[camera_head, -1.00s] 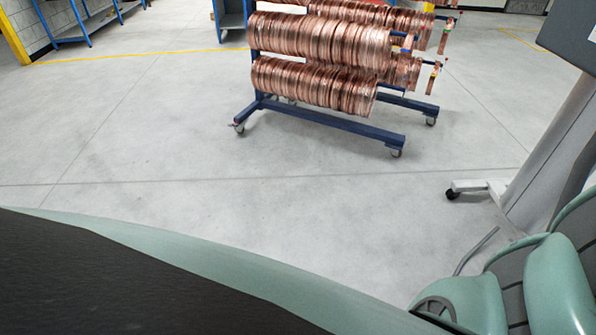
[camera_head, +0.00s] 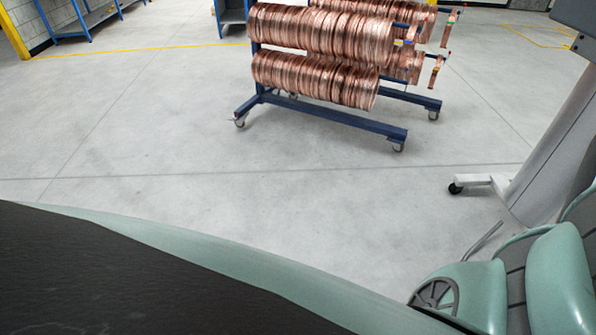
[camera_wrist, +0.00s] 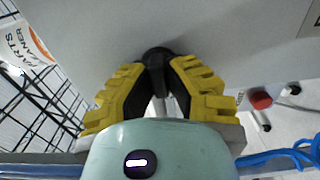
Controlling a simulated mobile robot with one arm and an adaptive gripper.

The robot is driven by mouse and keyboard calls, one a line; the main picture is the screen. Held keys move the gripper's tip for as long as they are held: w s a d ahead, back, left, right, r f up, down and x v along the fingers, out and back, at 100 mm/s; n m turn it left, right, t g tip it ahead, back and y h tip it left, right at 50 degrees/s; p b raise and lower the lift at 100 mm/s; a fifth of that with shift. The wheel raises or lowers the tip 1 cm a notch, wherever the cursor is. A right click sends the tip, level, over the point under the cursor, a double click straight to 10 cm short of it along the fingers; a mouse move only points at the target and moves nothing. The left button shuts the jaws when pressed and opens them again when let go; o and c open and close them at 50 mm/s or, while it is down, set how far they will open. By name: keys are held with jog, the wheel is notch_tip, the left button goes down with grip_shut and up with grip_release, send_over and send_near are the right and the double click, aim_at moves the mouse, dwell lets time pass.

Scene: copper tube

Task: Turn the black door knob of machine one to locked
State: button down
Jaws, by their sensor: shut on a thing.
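The black door knob (camera_wrist: 158,54) shows in the wrist view, on a plain grey machine panel (camera_wrist: 215,32). My gripper (camera_wrist: 157,66) has its yellow and black fingers closed around the knob, one on each side. The fingertips cover much of the knob, so its turned position cannot be read. The knob and my gripper do not show in the head view.
A blue wheeled rack with copper coils (camera_head: 315,70) stands on the floor in the head view. A grey stand (camera_head: 545,150) is at the right. In the wrist view, black wire mesh (camera_wrist: 35,115) is left and a red button (camera_wrist: 260,99) right.

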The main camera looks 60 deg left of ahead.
jog(key=shift+f, duration=0.15)
dwell(0.3)
jog(key=c, duration=1)
grip_release()
jog(key=shift+w, duration=0.2)
jog(key=shift+s, duration=0.1)
jog(key=shift+v, duration=6)
